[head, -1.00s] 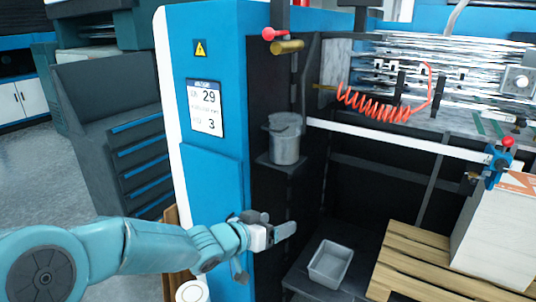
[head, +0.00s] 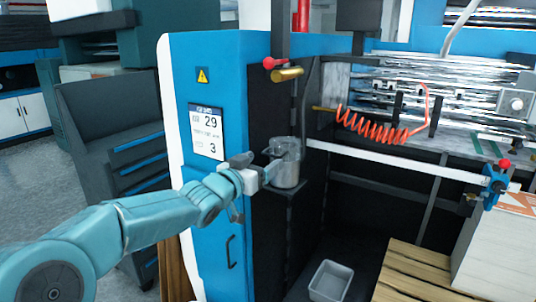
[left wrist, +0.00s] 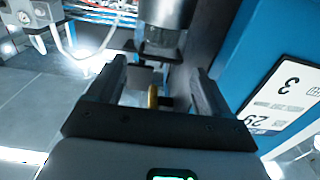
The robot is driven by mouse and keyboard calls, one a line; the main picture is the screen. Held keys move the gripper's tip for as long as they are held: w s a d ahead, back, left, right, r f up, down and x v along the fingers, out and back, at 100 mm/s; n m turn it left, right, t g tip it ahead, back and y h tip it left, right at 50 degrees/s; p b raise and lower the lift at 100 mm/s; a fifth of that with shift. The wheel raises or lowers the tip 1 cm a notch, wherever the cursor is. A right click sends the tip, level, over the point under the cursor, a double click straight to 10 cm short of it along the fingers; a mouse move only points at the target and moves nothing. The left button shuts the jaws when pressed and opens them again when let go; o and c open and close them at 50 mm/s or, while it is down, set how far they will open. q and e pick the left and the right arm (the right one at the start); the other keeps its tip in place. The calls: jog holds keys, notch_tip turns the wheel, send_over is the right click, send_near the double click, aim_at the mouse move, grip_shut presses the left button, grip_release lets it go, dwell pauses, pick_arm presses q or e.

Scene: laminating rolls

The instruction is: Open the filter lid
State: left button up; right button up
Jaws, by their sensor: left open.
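The filter (head: 286,170) is a grey metal canister on a small dark ledge beside the blue machine cabinet. Its lid (head: 286,146) is on top, with a thin handle. My left gripper (head: 264,171) is at the canister's left side, close to its upper part. I cannot tell whether it touches. In the left wrist view, the filter (left wrist: 165,12) is a dark cylinder at the top, beyond the fingertips. The left gripper's fingers (left wrist: 155,78) are wide apart there with nothing between them. My right gripper is not in view.
A brass cylinder (head: 287,74) and a red knob (head: 269,63) sit above the filter. A coiled red hose (head: 375,127) hangs to the right. A grey bin (head: 331,281) stands below, near a wooden pallet (head: 402,272). The blue cabinet (head: 218,180) borders my arm.

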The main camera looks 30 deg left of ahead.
aim_at(271, 155)
pick_arm(q)
jog(key=w, duration=0.3)
jog(key=shift+w+p, duration=0.35)
jog(key=c, duration=1.3)
jog(key=shift+r, duration=0.3)
